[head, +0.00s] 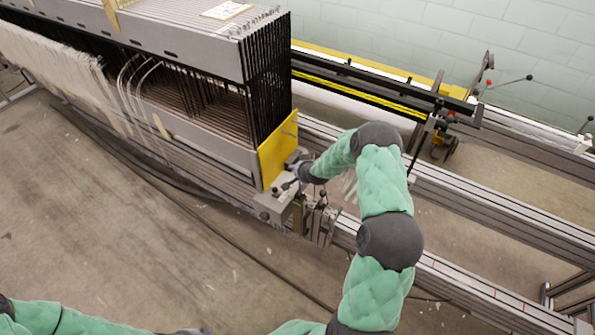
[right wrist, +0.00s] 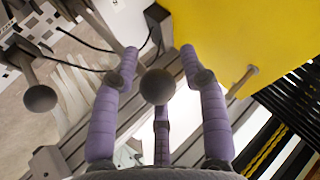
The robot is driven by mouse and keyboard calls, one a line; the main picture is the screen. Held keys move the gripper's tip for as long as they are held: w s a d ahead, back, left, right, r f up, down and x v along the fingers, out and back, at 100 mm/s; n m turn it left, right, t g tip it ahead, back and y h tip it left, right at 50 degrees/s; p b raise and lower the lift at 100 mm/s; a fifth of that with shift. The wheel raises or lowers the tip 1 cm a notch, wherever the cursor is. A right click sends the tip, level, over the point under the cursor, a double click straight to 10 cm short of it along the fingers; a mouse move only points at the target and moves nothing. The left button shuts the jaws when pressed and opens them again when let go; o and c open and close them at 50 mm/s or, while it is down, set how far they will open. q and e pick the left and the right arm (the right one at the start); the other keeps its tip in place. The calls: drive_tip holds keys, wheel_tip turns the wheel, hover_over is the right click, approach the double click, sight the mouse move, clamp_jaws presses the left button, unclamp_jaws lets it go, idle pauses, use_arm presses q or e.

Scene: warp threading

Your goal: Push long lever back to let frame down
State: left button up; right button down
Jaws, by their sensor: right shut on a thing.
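In the right wrist view, a dark round knob (right wrist: 157,87) sits between the purple fingers of my right gripper (right wrist: 158,75), which is closed around it. I take it for the end of the long lever; most of its shaft is hidden. In the head view my right gripper (head: 292,181) is at the lower end of the yellow side plate (head: 277,152), and the lever is hard to make out there. The frame stack (head: 190,55), grey with many dark bars, stands left of the plate. My left arm shows only at the lower left, its gripper out of view.
Another dark ball-ended lever (right wrist: 40,98) is left of my right gripper in the wrist view. A short peg (right wrist: 243,78) sticks out from the yellow plate. Long metal rails (head: 480,285) run to the lower right. Open floor (head: 130,230) lies in front.

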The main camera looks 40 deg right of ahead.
drive_tip(key=c, duration=0.9)
unclamp_jaws()
drive_tip(key=shift+w+d+r, duration=0.2)
drive_tip(key=shift+d+r, duration=0.2)
drive_tip(key=shift+d, duration=0.4)
drive_tip(key=a+v, duration=0.1)
drive_tip(key=v, duration=1.1)
drive_tip(key=shift+a+f, duration=0.2)
drive_tip(key=s+a+f+n+g+y, duration=0.25)
drive_tip(key=a+f, duration=0.35)
drive_tip(key=a, duration=0.4)
drive_tip(key=s+a+f+n+g+y, duration=0.15)
drive_tip(key=s+a+f, duration=0.35)
drive_tip(key=a, duration=0.5)
drive_tip(key=s+a+f+n+g+y, duration=0.1)
drive_tip(key=s+a+f+n+g, duration=0.1)
drive_tip(key=s+a, duration=0.5)
drive_tip(key=s+a+f+n+g+y, duration=0.1)
drive_tip(key=s+a+f+n+g, duration=0.1)
drive_tip(key=s+a+f, duration=0.3)
drive_tip(key=s+a, duration=0.3)
drive_tip(key=shift+s, duration=0.2)
drive_tip(key=shift+f, duration=0.1)
